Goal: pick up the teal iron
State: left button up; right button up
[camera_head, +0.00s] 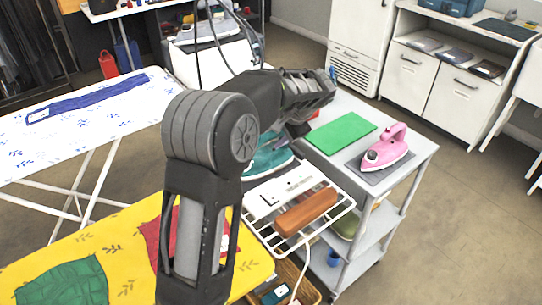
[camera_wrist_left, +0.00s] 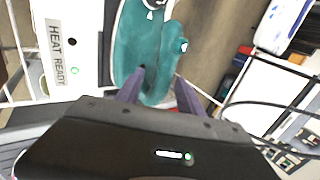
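The teal iron (camera_head: 268,158) rests by the white wire rack (camera_head: 343,211) at the cart's left side, partly hidden by my left arm in the head view. In the left wrist view, the teal iron (camera_wrist_left: 130,45) lies beside a white panel labelled HEAT READY (camera_wrist_left: 60,52) with a green light. My left gripper (camera_wrist_left: 160,78) has its two fingers apart, with the teal handle end in line between them. I cannot tell whether the fingers touch it. In the head view the fingers are hidden behind the wrist. My right gripper is not in view.
A pink iron (camera_head: 387,149) stands on a grey pad on the cart, beside a green mat (camera_head: 340,132). A brown block (camera_head: 306,212) lies on the rack. A yellow ironing board (camera_head: 125,262) is at front left; a patterned white board (camera_head: 100,115) is behind. Floor at right is clear.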

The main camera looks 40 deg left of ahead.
pick_arm(q)
grip_shut()
dwell(0.3)
jog(key=shift+r, duration=0.15)
notch_tip(320, 180, up, 10)
jog(key=shift+f, duration=0.1)
dwell(0.6)
jog(key=shift+p, duration=0.3)
